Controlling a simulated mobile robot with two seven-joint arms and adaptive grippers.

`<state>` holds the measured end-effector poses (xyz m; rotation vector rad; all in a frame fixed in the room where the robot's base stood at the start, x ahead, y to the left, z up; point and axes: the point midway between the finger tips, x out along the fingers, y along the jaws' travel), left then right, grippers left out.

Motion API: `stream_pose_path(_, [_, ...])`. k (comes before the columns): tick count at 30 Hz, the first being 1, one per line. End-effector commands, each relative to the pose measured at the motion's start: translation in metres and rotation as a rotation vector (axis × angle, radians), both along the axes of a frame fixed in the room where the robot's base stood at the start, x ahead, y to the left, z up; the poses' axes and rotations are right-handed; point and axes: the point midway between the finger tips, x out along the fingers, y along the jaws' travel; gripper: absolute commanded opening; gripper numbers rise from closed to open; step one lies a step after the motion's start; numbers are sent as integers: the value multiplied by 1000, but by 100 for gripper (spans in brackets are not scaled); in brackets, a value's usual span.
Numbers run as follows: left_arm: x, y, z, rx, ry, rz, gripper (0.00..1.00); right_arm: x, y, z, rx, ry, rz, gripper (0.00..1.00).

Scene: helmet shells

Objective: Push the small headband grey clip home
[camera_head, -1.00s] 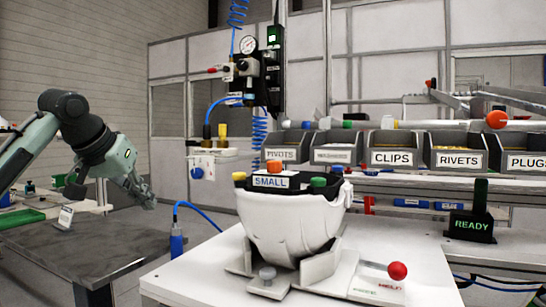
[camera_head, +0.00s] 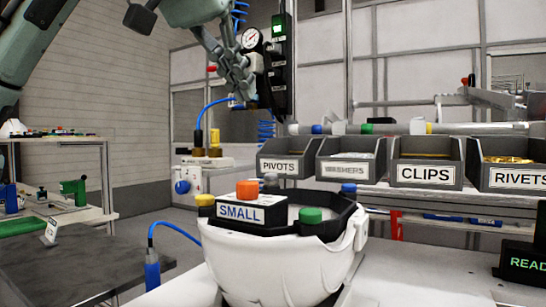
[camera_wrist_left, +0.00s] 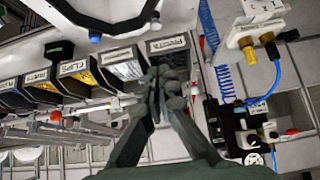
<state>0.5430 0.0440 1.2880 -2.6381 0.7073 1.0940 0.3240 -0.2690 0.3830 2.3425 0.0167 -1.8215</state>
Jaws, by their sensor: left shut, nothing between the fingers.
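The small headband (camera_head: 288,222) is a black ring with a SMALL label. It sits in the white helmet shell (camera_head: 285,265) on the white bench. Orange (camera_head: 247,189), yellow (camera_head: 205,200), green (camera_head: 310,215) and blue (camera_head: 349,188) clips show on its rim.
Parts bins stand behind the bench, including the CLIPS bin (camera_head: 425,172) and the PIVOTS bin (camera_head: 290,166). A gauge panel (camera_head: 279,65) with blue hoses is close to my left gripper. A READY display (camera_head: 522,262) stands at the right. A dark table (camera_head: 80,265) is at the left.

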Motion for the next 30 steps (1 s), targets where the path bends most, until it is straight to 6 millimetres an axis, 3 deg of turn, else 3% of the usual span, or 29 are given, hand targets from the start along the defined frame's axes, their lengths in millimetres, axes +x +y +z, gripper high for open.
stream_pose_path(9, [1, 0, -1, 0, 0, 0, 0, -7, 3, -4, 4, 15, 0, 44])
stream_pose_path(14, [9, -5, -11, 0, 2, 1, 0, -6, 3, -4, 4, 13, 0, 44])
stream_pose_path(27, [64, -36, -74, 0, 2, 1, 0, -13, 0, -19, -3, 24, 7, 44])
stream_pose_path(30, [62, -35, -91, 1, 0, 1, 0, -17, -1, -25, -5, 37, 6, 44])
